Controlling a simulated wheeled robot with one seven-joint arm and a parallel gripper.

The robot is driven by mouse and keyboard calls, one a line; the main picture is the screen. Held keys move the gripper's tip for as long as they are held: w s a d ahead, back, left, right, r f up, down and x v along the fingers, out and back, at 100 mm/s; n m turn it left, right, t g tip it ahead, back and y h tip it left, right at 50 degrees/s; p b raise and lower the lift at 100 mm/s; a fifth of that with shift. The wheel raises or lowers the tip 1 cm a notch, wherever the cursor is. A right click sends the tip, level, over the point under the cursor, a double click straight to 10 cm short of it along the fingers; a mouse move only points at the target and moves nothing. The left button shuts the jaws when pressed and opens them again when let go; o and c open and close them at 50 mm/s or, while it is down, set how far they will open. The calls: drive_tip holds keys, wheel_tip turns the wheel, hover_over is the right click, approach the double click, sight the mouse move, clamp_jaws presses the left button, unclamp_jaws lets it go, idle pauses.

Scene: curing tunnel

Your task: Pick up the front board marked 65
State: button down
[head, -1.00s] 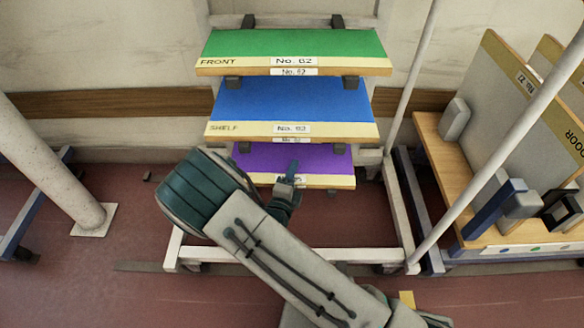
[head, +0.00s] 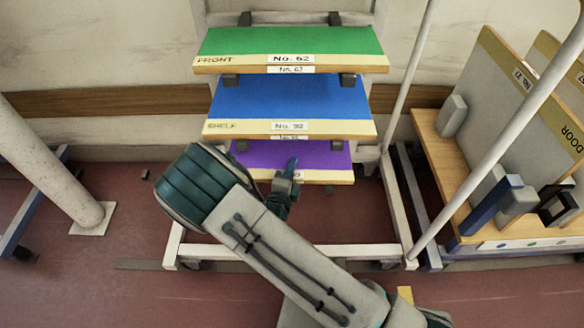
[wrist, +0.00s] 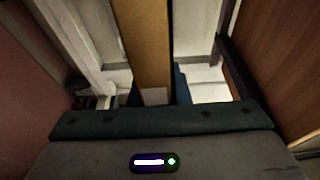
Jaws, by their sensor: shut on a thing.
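Three boards lie one above another on a white rack. The top green board (head: 290,41) is marked FRONT, with a number that looks like No. 62. The blue board (head: 290,97) below is marked SHELF, and its number looks like No. 92. The lowest, purple board (head: 325,158) has its label mostly hidden behind my gripper (head: 287,181). My gripper is shut on the front edge of this purple board. In the wrist view, the held board (wrist: 146,45) runs edge-on between the fingers of my gripper (wrist: 156,92), with a white label at its near end.
The white rack (head: 398,205) has side posts and a low base frame close around the boards. At right, a wooden-bedded cart (head: 440,165) carries upright boards, one marked DOOR. A pale round post (head: 50,165) stands at left. Red floor is open at front left.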

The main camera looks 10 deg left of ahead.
drive_tip(key=shift+r, duration=0.65)
drive_tip(key=shift+r+p, duration=0.9)
drive_tip(key=shift+p, duration=0.05)
drive_tip(key=s+a+p, duration=0.1)
drive_tip(key=s+p, duration=0.3)
drive_tip(key=s, duration=1.4)
drive_tip(key=shift+f+p, duration=0.15)
drive_tip(key=shift+p, duration=0.2)
